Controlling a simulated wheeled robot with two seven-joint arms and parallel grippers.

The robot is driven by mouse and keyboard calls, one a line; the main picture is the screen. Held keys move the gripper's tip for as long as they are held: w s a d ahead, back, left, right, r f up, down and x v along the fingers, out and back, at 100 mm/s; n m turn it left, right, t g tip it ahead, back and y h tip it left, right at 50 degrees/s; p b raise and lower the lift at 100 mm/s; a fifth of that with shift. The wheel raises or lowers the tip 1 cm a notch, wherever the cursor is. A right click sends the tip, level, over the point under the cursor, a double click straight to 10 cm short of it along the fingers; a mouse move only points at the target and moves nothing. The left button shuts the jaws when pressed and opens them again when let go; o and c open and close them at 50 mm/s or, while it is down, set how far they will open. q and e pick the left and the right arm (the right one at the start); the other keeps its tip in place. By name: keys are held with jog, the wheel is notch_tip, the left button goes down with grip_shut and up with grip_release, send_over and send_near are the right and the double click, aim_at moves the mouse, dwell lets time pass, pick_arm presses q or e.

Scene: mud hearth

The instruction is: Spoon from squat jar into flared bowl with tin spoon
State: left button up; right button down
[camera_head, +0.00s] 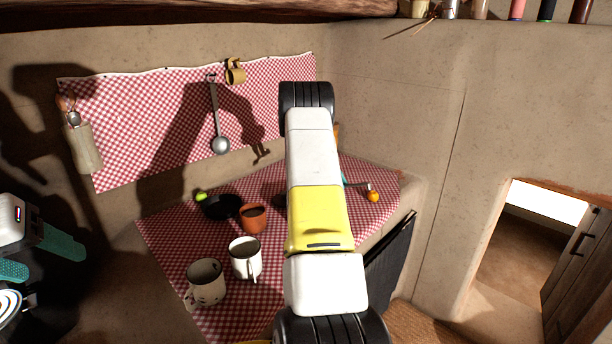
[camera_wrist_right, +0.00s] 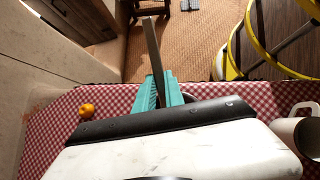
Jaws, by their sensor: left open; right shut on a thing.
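My right gripper (camera_wrist_right: 160,92) is shut on a thin metal strip, seemingly the handle of the tin spoon (camera_wrist_right: 152,48). In the head view my right arm hides most of that gripper; a teal fingertip and a bit of the metal spoon (camera_head: 360,185) show beyond it. A squat terracotta pot (camera_head: 246,225) with dark contents, probably the squat jar, stands left of my arm. A black vessel (camera_head: 212,213) stands behind it; I cannot tell whether it is the flared bowl, or whether another bowl is hidden. My left gripper (camera_head: 40,257) is open and empty at far left.
Two white mugs (camera_head: 207,291) (camera_head: 240,263) stand at the front of the checked cloth (camera_head: 165,240). An orange fruit (camera_head: 373,196) lies near the right edge. A green item (camera_head: 201,197) is by the black vessel. A ladle (camera_head: 216,115) hangs on the wall.

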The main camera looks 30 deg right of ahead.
jog(key=f+t+h, duration=0.2)
jog(key=h, duration=0.2)
jog(key=s+a+f+t+h, duration=0.1)
jog(key=f+t+h, duration=0.1)
jog(key=t+h, duration=0.1)
jog(key=a+f+t+h, duration=0.1)
jog(key=f+t+h, duration=0.1)
jog(key=h, duration=0.4)
jog(key=shift+s+t, duration=0.4)
jog(key=shift+t, duration=0.1)
dwell(1.3)
jog(key=shift+r, duration=2.5)
